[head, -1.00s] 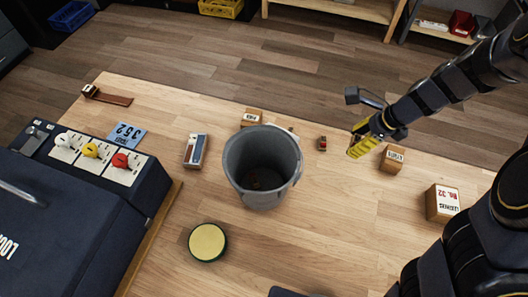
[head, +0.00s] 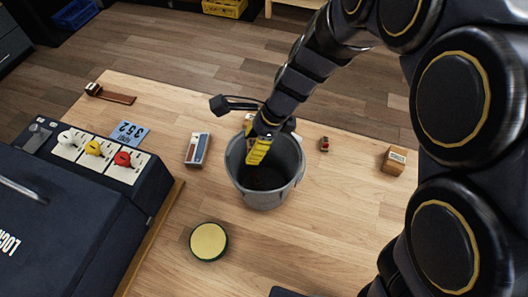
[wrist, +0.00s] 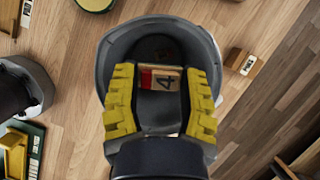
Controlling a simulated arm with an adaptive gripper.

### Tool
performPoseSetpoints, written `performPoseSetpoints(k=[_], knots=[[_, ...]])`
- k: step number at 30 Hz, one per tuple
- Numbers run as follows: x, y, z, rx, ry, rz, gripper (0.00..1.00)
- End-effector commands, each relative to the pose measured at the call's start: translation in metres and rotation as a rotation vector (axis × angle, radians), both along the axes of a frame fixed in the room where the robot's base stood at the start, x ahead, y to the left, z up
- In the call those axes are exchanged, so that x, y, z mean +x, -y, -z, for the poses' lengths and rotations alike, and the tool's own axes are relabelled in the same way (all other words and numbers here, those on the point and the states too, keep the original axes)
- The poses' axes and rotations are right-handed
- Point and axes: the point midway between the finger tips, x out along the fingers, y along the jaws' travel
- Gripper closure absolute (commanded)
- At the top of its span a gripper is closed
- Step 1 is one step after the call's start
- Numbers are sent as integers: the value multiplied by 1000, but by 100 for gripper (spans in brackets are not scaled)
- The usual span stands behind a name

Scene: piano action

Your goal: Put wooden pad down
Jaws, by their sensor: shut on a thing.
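My gripper (head: 258,152) is over the grey bucket (head: 266,192), with its yellow fingers at or inside the mouth. The wrist view shows the two fingers on either side of a small wooden pad (wrist: 166,80), pale wood with a red part and a dark "4". My gripper is shut on this pad. The bucket's rim (wrist: 112,48) surrounds the pad in that view. How deep the pad sits is unclear. In the head view the pad is hidden by the fingers.
A round green-and-yellow tin (head: 208,242) stands in front of the bucket. The dark case (head: 75,215) fills the left.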

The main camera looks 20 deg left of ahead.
Motion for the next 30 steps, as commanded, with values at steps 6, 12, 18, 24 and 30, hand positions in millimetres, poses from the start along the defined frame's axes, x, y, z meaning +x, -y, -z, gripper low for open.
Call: performPoseSetpoints(k=[6, 12, 18, 24, 30], knots=[[-5, -2, 32, -2, -8, -8, 74], [-3, -3, 52, 0, -2, -6, 74], [-4, -2, 82, -1, -5, -5, 74], [-3, -2, 110, -1, -2, -7, 74], [-4, -2, 134, -2, -7, -7, 74]])
